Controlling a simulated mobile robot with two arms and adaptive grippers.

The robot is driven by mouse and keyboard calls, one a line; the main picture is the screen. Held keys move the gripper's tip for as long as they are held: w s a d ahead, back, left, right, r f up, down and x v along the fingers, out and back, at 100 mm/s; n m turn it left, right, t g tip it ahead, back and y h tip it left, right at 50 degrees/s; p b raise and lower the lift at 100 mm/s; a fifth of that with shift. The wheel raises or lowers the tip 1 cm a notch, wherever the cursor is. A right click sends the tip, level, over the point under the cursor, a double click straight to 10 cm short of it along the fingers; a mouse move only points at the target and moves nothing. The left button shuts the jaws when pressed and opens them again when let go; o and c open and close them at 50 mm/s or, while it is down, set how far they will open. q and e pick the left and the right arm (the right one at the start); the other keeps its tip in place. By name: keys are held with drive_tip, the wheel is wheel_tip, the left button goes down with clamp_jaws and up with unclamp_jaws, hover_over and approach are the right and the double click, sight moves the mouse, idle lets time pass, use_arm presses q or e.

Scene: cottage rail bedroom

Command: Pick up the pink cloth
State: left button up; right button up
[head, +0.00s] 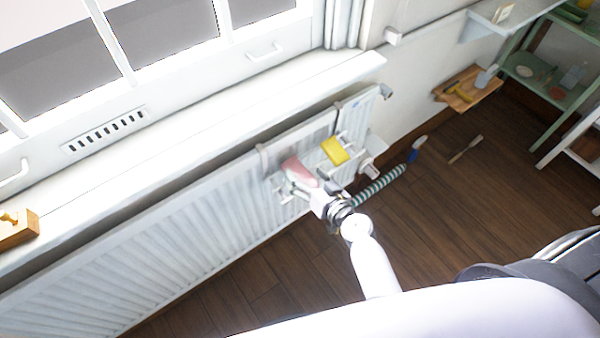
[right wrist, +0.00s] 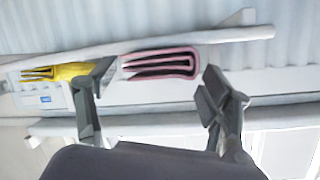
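The pink cloth (head: 299,171) hangs folded over a rail on the radiator, left of the yellow cloth, in the head view. In the right wrist view the pink cloth (right wrist: 160,64) shows as folded layers with dark gaps. My right gripper (head: 304,191) is at the near side of the pink cloth. In the right wrist view its two fingers (right wrist: 157,78) are spread apart, with the cloth in the gap between and beyond them. I cannot tell whether a finger touches it. My left gripper is not in view.
A yellow cloth (head: 334,150) hangs close by on the rack (head: 342,135). The white radiator (head: 170,250) and window sill (head: 200,135) lie behind. A striped roll (head: 380,186) and a brush (head: 417,148) are right of the gripper. Shelves (head: 545,70) stand at the right.

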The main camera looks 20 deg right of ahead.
drive_tip(key=c, duration=1.1)
drive_tip(key=shift+r, duration=0.1)
